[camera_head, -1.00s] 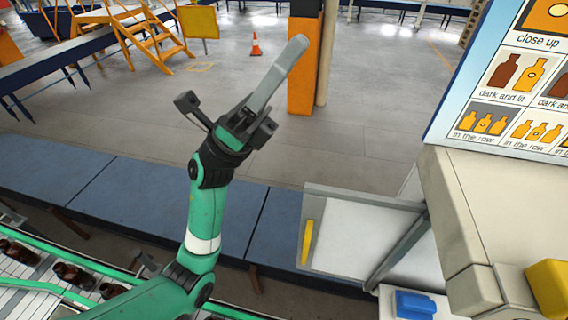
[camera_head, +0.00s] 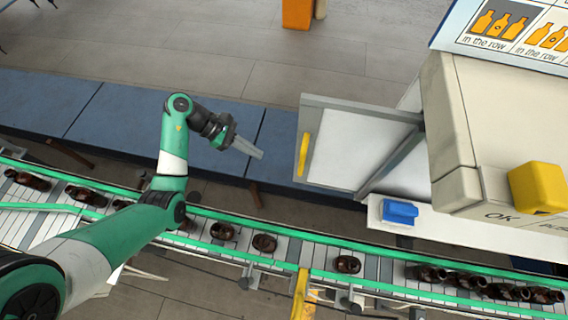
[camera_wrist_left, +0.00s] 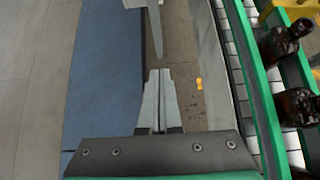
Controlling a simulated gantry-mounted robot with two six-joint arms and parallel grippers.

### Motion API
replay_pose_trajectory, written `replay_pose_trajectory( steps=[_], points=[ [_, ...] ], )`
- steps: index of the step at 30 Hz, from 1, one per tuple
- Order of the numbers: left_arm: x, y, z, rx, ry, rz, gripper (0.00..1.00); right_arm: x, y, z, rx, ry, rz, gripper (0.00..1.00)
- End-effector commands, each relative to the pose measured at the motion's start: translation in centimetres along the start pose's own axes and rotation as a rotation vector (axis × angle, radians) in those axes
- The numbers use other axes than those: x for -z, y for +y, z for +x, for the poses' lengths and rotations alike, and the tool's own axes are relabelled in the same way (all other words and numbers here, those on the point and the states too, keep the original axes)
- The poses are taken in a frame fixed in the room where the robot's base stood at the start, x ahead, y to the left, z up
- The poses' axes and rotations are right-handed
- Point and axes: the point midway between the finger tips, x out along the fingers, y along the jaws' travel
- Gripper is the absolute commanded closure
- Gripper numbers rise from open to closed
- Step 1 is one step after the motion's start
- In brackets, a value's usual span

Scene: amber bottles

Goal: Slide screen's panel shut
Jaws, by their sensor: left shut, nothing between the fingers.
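The screen's panel (camera_head: 352,150) is a pale sheet in a grey frame, right of centre in the head view. Its upright yellow handle (camera_head: 304,156) is on the panel's left side. A grey post (camera_head: 392,162) stands by the panel's right side, with more pale sheet behind it. My left gripper (camera_head: 260,154) is shut and empty. It points right, toward the handle, with a visible gap between. In the left wrist view the closed fingers (camera_wrist_left: 158,74) point up the picture at a narrow grey edge. My right gripper is out of view.
A conveyor (camera_head: 325,256) with green rails carries several brown bottles below the panel. A cream machine (camera_head: 455,130) with a yellow button (camera_head: 538,187) stands right. A blue block (camera_head: 399,211) sits on a white ledge. A blue strip (camera_head: 40,100) crosses behind my left arm.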

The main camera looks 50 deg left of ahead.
Motion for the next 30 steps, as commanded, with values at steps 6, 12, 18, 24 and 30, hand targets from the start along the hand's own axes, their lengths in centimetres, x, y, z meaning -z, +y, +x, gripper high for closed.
replay_pose_trajectory(
  steps=[6, 12, 18, 24, 30],
  points=[
    [-0.2, -0.1, 4.8, 0.005, -0.001, 0.001, 1.0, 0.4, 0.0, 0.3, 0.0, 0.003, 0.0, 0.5],
    [-1.8, -0.1, 7.8, 0.003, 0.0, 0.004, 1.0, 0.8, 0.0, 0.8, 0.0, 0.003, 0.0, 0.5],
    [-2.9, 0.0, 9.2, -0.001, -0.001, 0.002, 1.0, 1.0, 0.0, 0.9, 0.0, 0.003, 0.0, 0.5],
    [-2.9, 0.0, 9.3, -0.001, -0.001, 0.001, 1.0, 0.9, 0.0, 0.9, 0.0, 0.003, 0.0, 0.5],
    [-2.9, 0.0, 9.3, -0.001, -0.001, 0.001, 1.0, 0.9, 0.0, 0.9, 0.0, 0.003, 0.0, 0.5]
  ],
)
